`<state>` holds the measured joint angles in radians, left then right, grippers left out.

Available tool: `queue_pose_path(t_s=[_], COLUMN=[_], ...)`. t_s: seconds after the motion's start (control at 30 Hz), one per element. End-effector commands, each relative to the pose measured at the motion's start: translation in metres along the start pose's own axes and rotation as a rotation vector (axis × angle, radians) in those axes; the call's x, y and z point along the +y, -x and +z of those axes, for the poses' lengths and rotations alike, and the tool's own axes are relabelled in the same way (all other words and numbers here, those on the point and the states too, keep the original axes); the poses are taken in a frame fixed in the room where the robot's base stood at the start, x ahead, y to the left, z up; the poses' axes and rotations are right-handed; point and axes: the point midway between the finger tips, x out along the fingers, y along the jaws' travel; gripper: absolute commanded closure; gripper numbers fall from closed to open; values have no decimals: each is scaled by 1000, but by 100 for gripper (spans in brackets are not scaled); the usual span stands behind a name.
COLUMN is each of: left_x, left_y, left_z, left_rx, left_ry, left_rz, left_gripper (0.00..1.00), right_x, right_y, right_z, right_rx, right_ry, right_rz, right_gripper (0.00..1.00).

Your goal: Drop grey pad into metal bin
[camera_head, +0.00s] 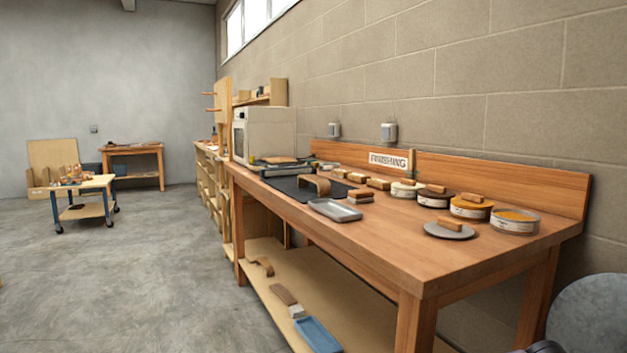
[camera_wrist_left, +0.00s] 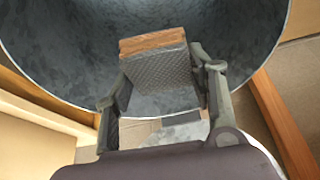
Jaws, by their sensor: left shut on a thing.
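The grey pad (camera_wrist_left: 157,72) is a block with a quilted grey face and a brown wooden strip along its top edge. My left gripper (camera_wrist_left: 160,88) is shut on it, with one finger at each side. Behind the pad in the left wrist view is the round, mottled grey metal bin (camera_wrist_left: 62,62), with its curved rim around the pad. I cannot tell how far the pad is from the bin. In the head view the bin (camera_head: 590,315) shows in part at the lower right, beside the table's end. My right gripper is not in view.
The wooden finishing table (camera_head: 480,258) stands left of the bin against the block wall. It bears a metal tray (camera_head: 335,210), round tins (camera_head: 471,207) and wooden-backed blocks. A blue tray (camera_head: 318,335) lies on its lower shelf.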

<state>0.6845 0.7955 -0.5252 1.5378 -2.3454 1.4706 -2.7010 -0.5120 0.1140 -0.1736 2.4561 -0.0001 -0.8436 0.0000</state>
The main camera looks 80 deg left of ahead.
Motion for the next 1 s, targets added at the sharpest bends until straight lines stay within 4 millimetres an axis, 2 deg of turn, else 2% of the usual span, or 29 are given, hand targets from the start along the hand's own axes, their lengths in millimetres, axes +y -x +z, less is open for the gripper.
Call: queue_pose_path(t_s=[0.27, 0.3, 0.6, 1.0], left_x=[0, 0, 0, 0], left_y=[0, 0, 0, 4], left_z=[0, 0, 0, -1], left_rx=[0, 0, 0, 2], left_ry=[0, 0, 0, 1], left_rz=[0, 0, 0, 0], left_gripper=[71, 47, 27, 26], right_x=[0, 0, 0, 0], right_y=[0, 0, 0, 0], right_z=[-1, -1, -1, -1], right_rx=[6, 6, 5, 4], right_ry=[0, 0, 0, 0], right_rz=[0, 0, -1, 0], right_gripper=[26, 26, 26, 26])
